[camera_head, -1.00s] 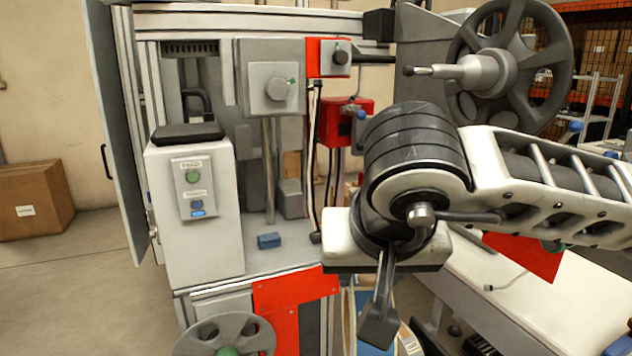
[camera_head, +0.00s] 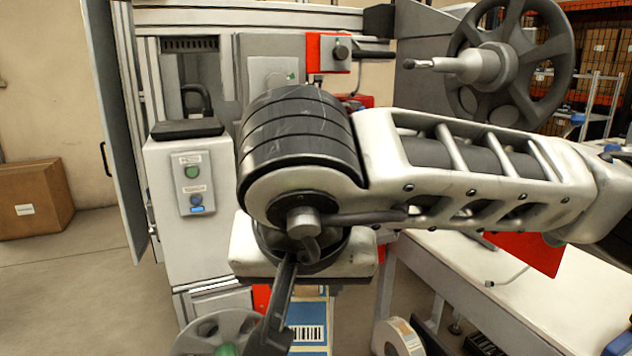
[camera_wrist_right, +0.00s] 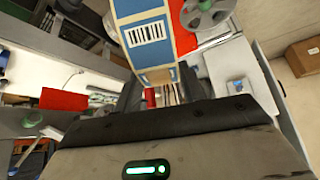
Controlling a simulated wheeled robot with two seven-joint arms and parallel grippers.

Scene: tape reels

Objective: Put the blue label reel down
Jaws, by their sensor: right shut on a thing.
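The blue label reel (camera_head: 307,332) shows at the bottom of the head view as a blue and tan piece with a white barcode, mostly hidden by my arm and cut by the frame edge. In the right wrist view its barcode side (camera_wrist_right: 149,38) stands just beyond the jaws. My right gripper (camera_head: 268,338) points down and is shut on it; one dark finger shows in the head view. In the right wrist view the dark fingers (camera_wrist_right: 160,92) reach to the reel's near end. What lies right under the reel is hidden. My left gripper is not in view.
A grey machine with a control box (camera_head: 195,190) stands behind my arm. A grey spoked reel with a green hub (camera_head: 215,335) is low at left. A white bench (camera_head: 470,275) is at right, with a pale roll (camera_head: 398,338) near its front. A cardboard box (camera_head: 35,200) is far left.

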